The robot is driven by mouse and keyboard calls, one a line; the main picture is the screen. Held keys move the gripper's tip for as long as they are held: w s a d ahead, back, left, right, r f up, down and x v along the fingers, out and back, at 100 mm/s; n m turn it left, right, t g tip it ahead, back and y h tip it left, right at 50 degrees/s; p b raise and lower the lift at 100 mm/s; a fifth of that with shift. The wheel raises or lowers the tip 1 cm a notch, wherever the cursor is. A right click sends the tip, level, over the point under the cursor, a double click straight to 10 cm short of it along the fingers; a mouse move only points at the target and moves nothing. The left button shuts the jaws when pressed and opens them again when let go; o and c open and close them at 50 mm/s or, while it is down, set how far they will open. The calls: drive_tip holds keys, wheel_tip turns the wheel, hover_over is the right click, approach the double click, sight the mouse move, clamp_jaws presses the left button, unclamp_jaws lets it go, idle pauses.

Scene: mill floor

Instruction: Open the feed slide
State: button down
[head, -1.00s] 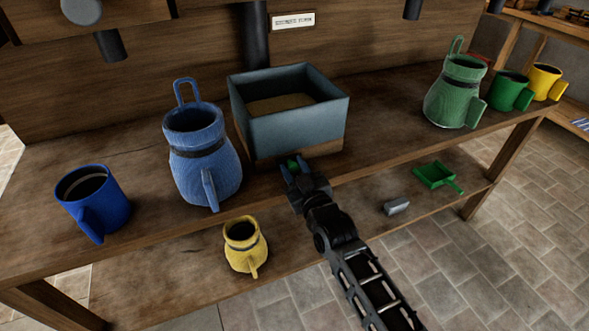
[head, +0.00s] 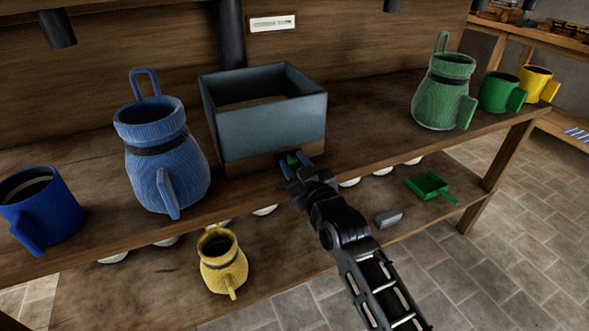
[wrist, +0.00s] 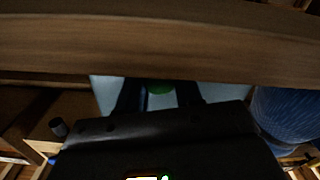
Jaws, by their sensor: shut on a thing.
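A grey-blue open box (head: 270,128) with grainy brown stuff inside stands on a wooden base (head: 262,161) on the upper shelf. A small green knob (head: 293,159) sits at the front of this base. My gripper (head: 297,162) is shut on the green knob, which also shows between the fingers in the wrist view (wrist: 160,87). The slide plate itself does not show apart from the knob, so I cannot tell how far it is drawn out.
A blue ribbed jug (head: 165,165) stands close left of the box, beside a blue mug (head: 40,212). A green jug (head: 443,92) stands right. Below are a yellow jug (head: 222,262), a green scoop (head: 430,185) and a grey block (head: 388,217).

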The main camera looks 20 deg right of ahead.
drive_tip(key=c, duration=0.8)
unclamp_jaws()
drive_tip(key=shift+o, duration=0.2)
drive_tip(key=shift+s+f, duration=0.1)
drive_tip(key=shift+s, duration=0.35)
drive_tip(key=s+b, duration=0.1)
drive_tip(key=s, duration=0.6)
